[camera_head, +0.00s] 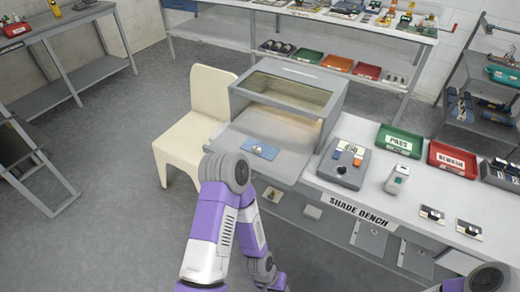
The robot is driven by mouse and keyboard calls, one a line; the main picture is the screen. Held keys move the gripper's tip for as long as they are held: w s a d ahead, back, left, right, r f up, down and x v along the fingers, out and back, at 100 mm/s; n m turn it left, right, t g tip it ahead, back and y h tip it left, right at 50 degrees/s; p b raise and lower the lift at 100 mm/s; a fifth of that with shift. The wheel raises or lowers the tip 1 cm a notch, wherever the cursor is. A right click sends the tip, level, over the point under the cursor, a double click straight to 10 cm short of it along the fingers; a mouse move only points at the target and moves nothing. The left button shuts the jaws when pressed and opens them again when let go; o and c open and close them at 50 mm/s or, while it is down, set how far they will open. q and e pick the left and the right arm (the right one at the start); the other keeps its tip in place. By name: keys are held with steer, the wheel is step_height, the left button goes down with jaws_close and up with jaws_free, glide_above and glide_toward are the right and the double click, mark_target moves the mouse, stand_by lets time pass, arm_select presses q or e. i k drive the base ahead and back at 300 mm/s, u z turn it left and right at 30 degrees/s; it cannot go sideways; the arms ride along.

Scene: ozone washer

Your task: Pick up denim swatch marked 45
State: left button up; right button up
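A blue denim swatch (260,149) lies flat on the grey ledge (290,165) in front of the open box-shaped washer. It carries a small mark in its middle, too small to read, so I cannot tell if it says 45. My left arm bends at its elbow just below and left of the swatch, then folds back down to the bottom edge. Neither gripper's fingers show. Only a part of my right arm shows in the bottom right corner.
The washer (298,72) stands behind the ledge, and a cream chair (208,100) is at its left. On the shade bench (385,195) are a grey device (343,163), a green PASS tray (399,140), a red REWORK tray (453,158), a white handheld item (397,178) and two small cards (432,214).

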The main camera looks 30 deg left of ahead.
mark_target(261, 150)
steer(key=z, duration=3.25)
steer(key=k, duration=2.25)
steer(key=u, duration=1.3)
